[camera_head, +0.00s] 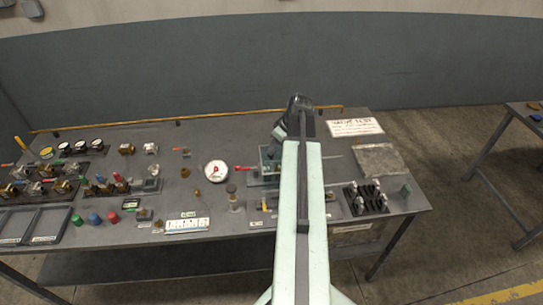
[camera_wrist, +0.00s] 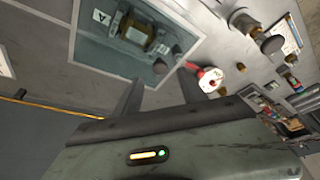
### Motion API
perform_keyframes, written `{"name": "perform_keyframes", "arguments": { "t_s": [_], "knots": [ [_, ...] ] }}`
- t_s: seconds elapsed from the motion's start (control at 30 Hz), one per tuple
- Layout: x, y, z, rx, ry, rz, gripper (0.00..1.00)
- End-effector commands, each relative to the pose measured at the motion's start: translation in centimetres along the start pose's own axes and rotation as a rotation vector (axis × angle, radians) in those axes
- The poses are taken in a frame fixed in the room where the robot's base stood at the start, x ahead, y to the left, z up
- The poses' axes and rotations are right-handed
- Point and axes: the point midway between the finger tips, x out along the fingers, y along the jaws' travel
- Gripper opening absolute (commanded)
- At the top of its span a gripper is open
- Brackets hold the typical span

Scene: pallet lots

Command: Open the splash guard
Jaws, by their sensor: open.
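The splash guard (camera_head: 268,162) is a clear, box-like cover on the bench, partly hidden behind my arm in the head view. In the wrist view its clear panel (camera_wrist: 95,50) lies over a brass-coloured valve (camera_wrist: 135,32) marked with an "A" label. My gripper (camera_wrist: 163,88) has its two dark fingers spread apart, with nothing seen between them. The fingertips are close to the guard's near lower edge in the picture; I cannot tell whether they touch it. In the head view the fingertips are hard to make out.
A paper sign (camera_head: 355,127) and a black rack (camera_head: 366,198) are to the right.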

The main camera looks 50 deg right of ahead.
Motion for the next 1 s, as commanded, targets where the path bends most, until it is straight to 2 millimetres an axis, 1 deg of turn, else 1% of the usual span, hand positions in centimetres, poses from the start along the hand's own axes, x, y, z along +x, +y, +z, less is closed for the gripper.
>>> {"name": "perform_keyframes", "arguments": {
  "t_s": [0.03, 0.1, 0.2, 0.3, 0.53, 0.57, 0.6, 0.67, 0.7, 0.73, 1.0],
  "knots": [
    [1.9, 0.0, 0.3, -0.002, 0.000, 0.000, 0.49],
    [3.2, 0.0, 0.3, -0.002, 0.000, -0.001, 0.49],
    [4.7, 0.0, 0.3, -0.001, 0.000, 0.000, 0.49],
    [5.3, 0.0, 0.1, 0.000, 0.000, 0.000, 0.49],
    [5.1, -0.1, -0.1, -0.001, -0.001, 0.000, 0.49],
    [5.1, -0.1, -0.1, -0.001, -0.001, 0.000, 0.43],
    [5.1, -0.1, -0.1, -0.001, -0.001, 0.000, 0.32],
    [5.1, -0.1, -0.1, -0.001, -0.001, 0.000, 0.15],
    [5.1, -0.1, -0.1, -0.001, -0.001, 0.000, 0.04],
    [5.1, -0.1, -0.1, -0.001, -0.001, 0.000, 0.00],
    [5.1, -0.1, -0.1, -0.002, -0.001, 0.000, 0.00]
  ]
}}
